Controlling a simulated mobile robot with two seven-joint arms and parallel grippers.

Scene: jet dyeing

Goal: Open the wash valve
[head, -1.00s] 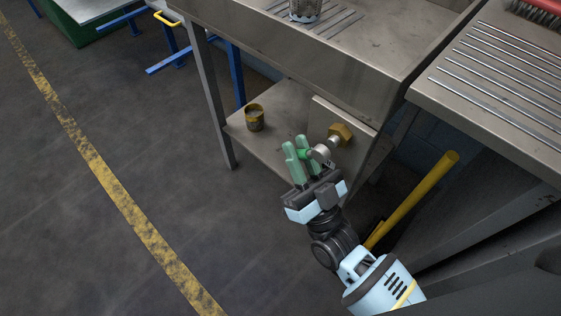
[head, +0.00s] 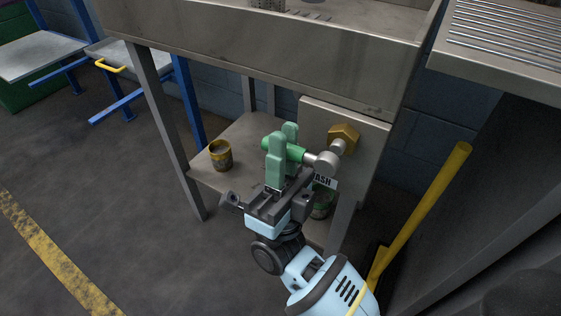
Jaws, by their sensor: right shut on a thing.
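The wash valve is on a steel plate (head: 362,167) below the sink. It has a brass hex nut (head: 344,137), a grey metal body (head: 325,163) and a green lever handle (head: 297,152) pointing left from it. A label (head: 325,182) reading "ASH", its first letter hidden, hangs under the valve body. My right gripper (head: 283,143) reaches up from below, its two green fingers on either side of the lever handle and shut on it. My left gripper is not in view.
A yellow-brown can (head: 221,155) stands on the lower shelf (head: 235,138); another can (head: 321,204) is partly hidden behind my gripper. A yellow pole (head: 428,205) leans at the right. The steel sink (head: 260,45) overhangs the valve. Open floor (head: 110,190) lies left.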

